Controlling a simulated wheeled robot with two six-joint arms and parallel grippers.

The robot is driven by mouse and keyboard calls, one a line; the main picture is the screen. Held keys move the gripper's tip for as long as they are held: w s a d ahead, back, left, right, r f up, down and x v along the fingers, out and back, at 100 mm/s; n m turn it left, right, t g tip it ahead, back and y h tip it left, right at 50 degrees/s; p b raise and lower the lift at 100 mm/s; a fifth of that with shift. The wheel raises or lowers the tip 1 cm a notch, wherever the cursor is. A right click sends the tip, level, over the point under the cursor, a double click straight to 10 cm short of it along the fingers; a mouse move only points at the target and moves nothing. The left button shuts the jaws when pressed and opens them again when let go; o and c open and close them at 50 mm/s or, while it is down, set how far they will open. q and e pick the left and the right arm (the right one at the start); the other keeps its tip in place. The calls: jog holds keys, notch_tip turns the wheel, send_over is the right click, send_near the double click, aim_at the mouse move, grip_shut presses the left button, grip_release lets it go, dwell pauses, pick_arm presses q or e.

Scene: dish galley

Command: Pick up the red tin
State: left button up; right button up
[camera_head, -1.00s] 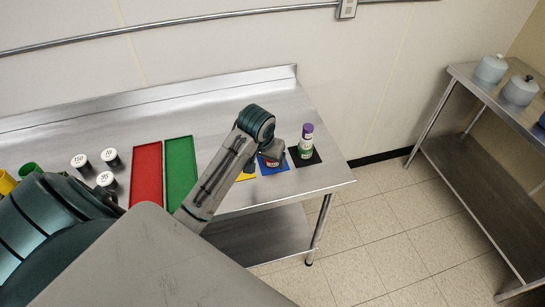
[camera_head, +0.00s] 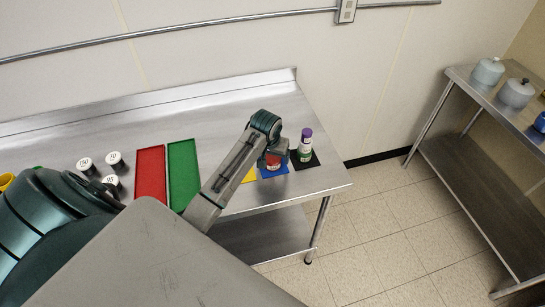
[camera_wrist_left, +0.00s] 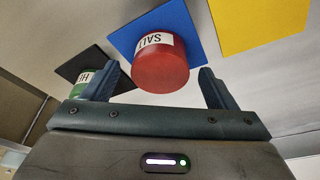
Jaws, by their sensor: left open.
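The red tin (camera_wrist_left: 160,68) with a white label reading "SALT" stands on a blue mat (camera_wrist_left: 190,22) in the left wrist view. My left gripper (camera_wrist_left: 158,82) is open, with one finger on each side of the tin and apart from it. In the head view the red tin (camera_head: 272,160) shows only in part beside my left wrist (camera_head: 276,147), which hides the fingers. The blue mat also shows there (camera_head: 277,170). My right gripper is not in view.
A green tin with a purple-topped item (camera_head: 305,145) stands on a black mat (camera_head: 313,160) just right of the blue mat. Red (camera_head: 150,175) and green (camera_head: 183,172) trays and several white-topped jars (camera_head: 86,164) lie left. A yellow mat (camera_wrist_left: 265,20) adjoins.

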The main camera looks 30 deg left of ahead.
pick_arm(q)
jog(key=shift+x, duration=1.05)
jog(key=c, duration=1.2)
jog(key=shift+r, duration=0.1)
